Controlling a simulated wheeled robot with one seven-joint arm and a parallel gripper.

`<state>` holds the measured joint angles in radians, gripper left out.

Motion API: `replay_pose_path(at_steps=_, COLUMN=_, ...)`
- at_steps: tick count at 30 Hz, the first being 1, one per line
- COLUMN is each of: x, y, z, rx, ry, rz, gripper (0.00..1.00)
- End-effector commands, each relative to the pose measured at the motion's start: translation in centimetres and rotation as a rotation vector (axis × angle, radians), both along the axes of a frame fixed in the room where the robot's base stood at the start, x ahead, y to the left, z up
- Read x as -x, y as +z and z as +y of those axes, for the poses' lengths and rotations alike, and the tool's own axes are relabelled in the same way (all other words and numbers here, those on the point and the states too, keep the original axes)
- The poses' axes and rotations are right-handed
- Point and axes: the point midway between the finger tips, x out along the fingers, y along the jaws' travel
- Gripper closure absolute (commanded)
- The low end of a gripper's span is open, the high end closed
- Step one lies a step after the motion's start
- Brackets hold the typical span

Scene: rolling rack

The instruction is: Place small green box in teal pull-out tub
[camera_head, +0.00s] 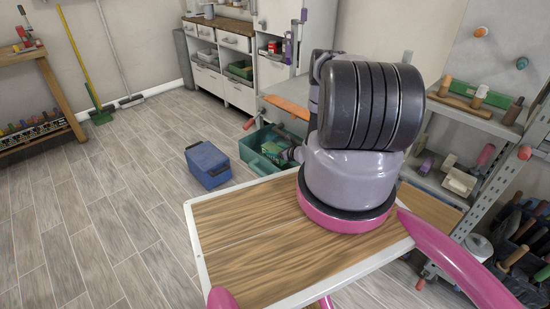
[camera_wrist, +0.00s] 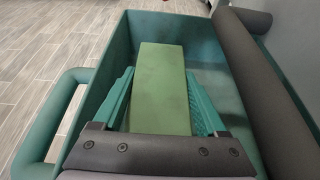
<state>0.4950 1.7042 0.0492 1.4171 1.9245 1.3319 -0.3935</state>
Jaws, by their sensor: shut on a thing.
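The small green box (camera_wrist: 162,75) is a plain, long green block between my gripper's two teal fingers. My gripper (camera_wrist: 160,90) is shut on it. In the wrist view the box is within the walls of the teal tub (camera_wrist: 108,62), whose handle shows at the left. Whether the box touches the tub's floor cannot be told. In the head view the teal tub (camera_head: 252,160) sticks out low beside the rack, behind my arm. Some green (camera_head: 273,149) shows inside it, and my arm partly hides the tub's right side.
A blue lidded box (camera_head: 208,164) stands on the floor left of the tub. A wooden-topped table (camera_head: 240,225) lies in front. A metal shelf (camera_head: 490,130) with tools is at the right. White drawers (camera_head: 238,95) stand behind.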

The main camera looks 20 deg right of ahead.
Motion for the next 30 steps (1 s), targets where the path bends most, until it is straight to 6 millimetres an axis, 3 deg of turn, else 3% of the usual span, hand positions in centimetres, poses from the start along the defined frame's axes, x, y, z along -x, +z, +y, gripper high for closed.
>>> replay_pose_path(at_steps=9, x=0.0, y=-3.9, z=0.0, rx=0.001, ry=0.000, rz=0.000, gripper=0.94)
replay_pose_path(at_steps=30, x=0.0, y=-5.1, z=0.0, rx=-0.001, ry=0.000, rz=-0.001, gripper=0.94)
